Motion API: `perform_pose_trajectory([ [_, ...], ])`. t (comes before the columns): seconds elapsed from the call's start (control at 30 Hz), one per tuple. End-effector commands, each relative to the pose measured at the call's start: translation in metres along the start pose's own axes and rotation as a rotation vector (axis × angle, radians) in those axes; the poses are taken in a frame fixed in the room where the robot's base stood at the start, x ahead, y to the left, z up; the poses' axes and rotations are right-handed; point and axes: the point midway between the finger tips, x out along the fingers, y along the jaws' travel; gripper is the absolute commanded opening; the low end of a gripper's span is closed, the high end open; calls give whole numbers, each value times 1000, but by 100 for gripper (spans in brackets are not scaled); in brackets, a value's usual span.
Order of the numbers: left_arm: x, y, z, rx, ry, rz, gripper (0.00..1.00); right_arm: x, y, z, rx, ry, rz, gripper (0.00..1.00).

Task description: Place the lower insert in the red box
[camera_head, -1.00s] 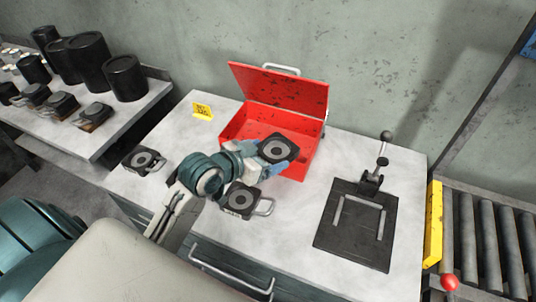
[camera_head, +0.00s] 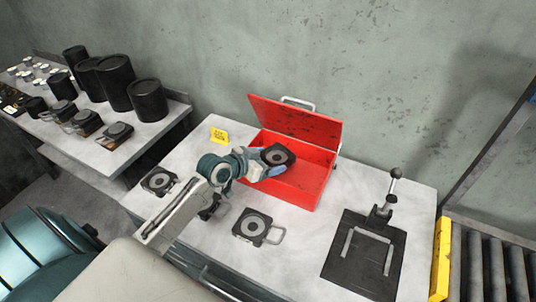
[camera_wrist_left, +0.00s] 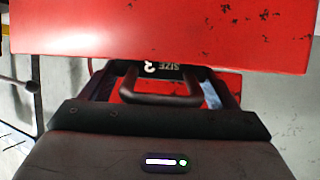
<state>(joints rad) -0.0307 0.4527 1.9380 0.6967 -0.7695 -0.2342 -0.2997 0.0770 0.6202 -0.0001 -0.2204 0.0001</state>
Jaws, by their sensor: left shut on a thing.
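My left gripper (camera_head: 266,165) is shut on a dark square insert (camera_head: 278,155) with a grey ring on its face. It holds the insert over the open red box (camera_head: 302,188), near the raised lid (camera_head: 295,124). In the left wrist view the insert's dark handle (camera_wrist_left: 160,98) lies between the fingers, with a "SIZE 3" label behind it. The red lid (camera_wrist_left: 170,28) fills the top of that view. The head view does not clearly show the gap between insert and box floor. My right gripper is not in view.
Similar inserts lie on the table, one at left (camera_head: 159,181) and one in front (camera_head: 252,226); a dark object between them is partly hidden by my arm. A black lever fixture (camera_head: 362,255) stands at right.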

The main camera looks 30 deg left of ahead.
Motion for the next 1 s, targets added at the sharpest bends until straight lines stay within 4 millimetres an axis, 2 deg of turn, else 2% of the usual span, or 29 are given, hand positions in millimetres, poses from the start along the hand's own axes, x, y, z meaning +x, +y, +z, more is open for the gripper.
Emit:
perform_pose_trajectory([
  [0.1,3,1,3,0,11,1,11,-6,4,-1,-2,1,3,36],
  [0.5,6,0,9,3,12,0,11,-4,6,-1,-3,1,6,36],
  [0.53,7,0,13,1,3,0,84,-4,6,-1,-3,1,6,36],
  [0.6,6,0,12,1,3,0,97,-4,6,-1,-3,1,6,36],
  [0.63,6,0,12,1,3,0,100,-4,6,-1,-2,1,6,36],
  [0.87,6,0,11,1,3,0,100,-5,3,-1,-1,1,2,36],
  [1.0,-2,-1,12,5,2,-2,100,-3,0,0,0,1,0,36],
])
